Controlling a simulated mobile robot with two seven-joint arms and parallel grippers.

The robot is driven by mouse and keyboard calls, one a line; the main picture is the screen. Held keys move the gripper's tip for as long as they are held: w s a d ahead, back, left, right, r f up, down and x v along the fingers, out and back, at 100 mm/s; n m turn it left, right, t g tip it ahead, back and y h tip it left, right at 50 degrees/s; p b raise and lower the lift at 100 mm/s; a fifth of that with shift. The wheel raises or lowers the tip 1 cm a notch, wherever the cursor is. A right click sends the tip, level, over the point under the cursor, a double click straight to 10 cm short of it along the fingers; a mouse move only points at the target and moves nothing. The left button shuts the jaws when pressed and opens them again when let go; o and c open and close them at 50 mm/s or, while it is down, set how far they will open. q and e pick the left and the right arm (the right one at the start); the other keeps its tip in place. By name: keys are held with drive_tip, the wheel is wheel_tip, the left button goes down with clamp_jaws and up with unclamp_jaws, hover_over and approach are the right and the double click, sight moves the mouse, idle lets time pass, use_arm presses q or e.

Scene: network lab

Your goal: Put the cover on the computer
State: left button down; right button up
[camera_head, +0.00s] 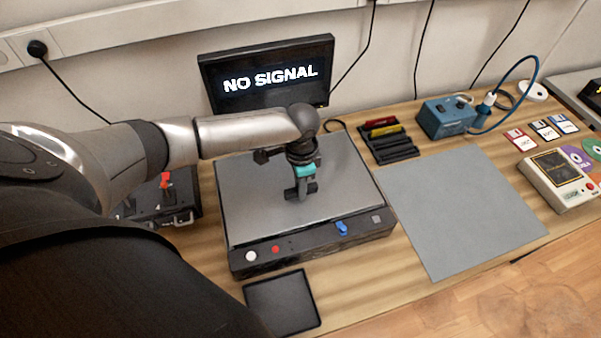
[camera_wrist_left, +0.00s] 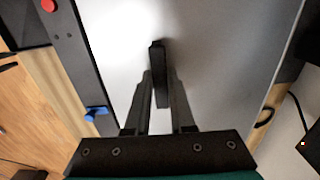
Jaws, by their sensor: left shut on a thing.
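The computer (camera_head: 310,247) is a flat dark case on the wooden bench below the monitor, with a white button, a red button and a blue switch on its front. The cover (camera_head: 250,205) is a grey metal panel with a black handle. It lies over the top of the computer, lined up with the case; I cannot tell whether it is fully seated. My left gripper (camera_head: 301,190) points down over the middle of the cover, shut on its handle (camera_wrist_left: 160,75). The cover fills most of the left wrist view (camera_wrist_left: 215,65). My right gripper is not in view.
A monitor (camera_head: 265,75) reading "NO SIGNAL" stands behind. A black rack with coloured cards (camera_head: 388,142) and a blue box (camera_head: 447,118) are at the back right. A bare grey mat (camera_head: 460,210) lies to the right. A dark tray (camera_head: 282,303) lies in front.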

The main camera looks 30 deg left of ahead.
use_arm(q)
drive_tip(key=shift+f, duration=0.4)
idle(0.4)
drive_tip(key=shift+c, duration=2.2)
unclamp_jaws()
drive_tip(key=shift+r, duration=0.1)
wheel_tip(320, 180, up, 8)
drive_tip(key=p, duration=0.9)
drive_tip(key=shift+s+f, duration=0.1)
drive_tip(key=shift+f, duration=0.1)
